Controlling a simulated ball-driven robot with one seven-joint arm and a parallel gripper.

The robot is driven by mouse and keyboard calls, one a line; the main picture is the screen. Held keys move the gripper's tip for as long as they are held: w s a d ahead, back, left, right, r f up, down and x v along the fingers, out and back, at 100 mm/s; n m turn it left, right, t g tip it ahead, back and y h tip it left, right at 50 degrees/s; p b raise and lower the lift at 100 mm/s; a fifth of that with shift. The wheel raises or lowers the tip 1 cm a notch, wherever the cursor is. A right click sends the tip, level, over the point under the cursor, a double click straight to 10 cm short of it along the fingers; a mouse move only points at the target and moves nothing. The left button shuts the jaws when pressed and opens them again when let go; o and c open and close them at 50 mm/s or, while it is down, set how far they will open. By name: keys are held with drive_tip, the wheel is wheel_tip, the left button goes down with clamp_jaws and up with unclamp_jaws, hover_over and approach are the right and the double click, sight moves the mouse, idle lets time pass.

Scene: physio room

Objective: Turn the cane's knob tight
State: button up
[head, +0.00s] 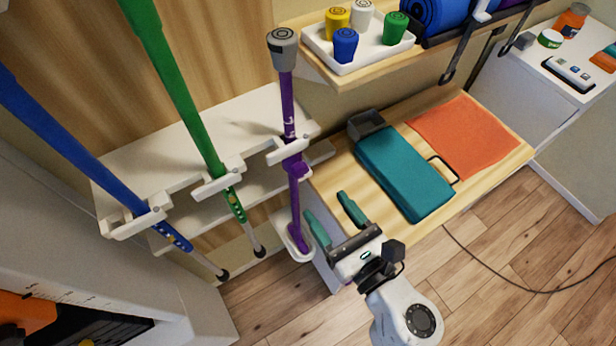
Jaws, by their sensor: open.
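A purple cane (286,100) stands upright in a white rack, with a grey round cap (282,48) marked with rings on top. Partway down its shaft, just under the white holder clip (288,150), is a purple knob-like collar (298,169). I cannot tell how tight it is. The cane's foot sits in a white cup (299,256). My gripper (335,217) is open, its two green fingers apart with nothing between them. It is right of the cane's lower shaft and below the collar in the picture, apparently not touching the cane.
A green cane (178,85) and a blue cane (75,150) stand left in the rack. A wooden bench (335,180) right of the cane bears a teal case (400,172) and an orange mat (465,135). A shelf above holds a white tray (370,60) with several coloured caps.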

sight(303, 176)
drive_tip(key=p+x, duration=0.1)
drive_tip(key=x, duration=0.7)
drive_tip(key=shift+s, duration=0.1)
drive_tip(key=shift+c, duration=0.3)
drive_tip(key=c, duration=1)
